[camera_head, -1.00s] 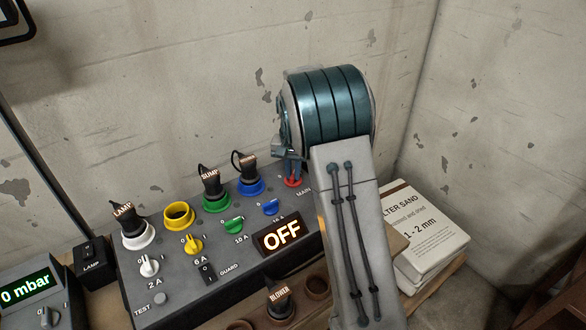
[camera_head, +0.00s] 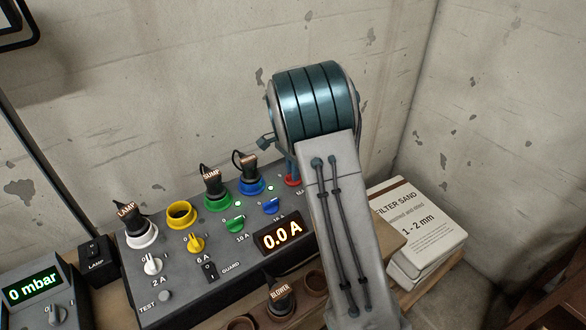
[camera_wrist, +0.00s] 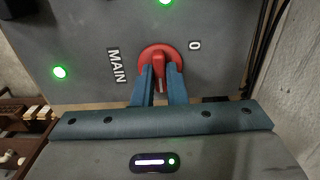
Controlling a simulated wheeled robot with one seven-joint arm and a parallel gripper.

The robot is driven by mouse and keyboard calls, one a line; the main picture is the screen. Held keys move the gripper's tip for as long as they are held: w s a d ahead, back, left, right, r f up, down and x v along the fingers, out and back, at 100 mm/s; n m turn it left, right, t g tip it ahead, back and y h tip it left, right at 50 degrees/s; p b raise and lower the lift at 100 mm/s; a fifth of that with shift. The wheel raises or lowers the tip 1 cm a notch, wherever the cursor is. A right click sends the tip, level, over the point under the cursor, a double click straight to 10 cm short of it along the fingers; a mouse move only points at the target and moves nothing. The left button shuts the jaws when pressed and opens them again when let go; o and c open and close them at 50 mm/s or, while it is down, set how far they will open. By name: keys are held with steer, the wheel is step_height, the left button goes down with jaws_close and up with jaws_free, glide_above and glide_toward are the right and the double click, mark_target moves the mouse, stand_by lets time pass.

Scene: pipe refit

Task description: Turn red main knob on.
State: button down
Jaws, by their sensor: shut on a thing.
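The red main knob (camera_head: 292,181) is on the right end of the grey control panel (camera_head: 190,255), partly hidden behind my arm in the head view. In the wrist view the red knob (camera_wrist: 171,66) shows between the printed "MAIN" and "0". My gripper (camera_wrist: 162,80) is shut on the knob, one blue finger on each side of its grip. The panel display (camera_head: 281,239) reads "0.0 A". Green lights glow on the panel in both views.
A yellow socket (camera_head: 181,214) is empty. Filter sand bags (camera_head: 420,230) lie right of my arm. A blower plug (camera_head: 281,296) stands in front of the panel.

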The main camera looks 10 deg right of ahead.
stand_by(0.3)
steer(key=c, duration=1.5)
jaws_free()
steer(key=shift+o, duration=0.2)
step_height(320, 180, up, 14)
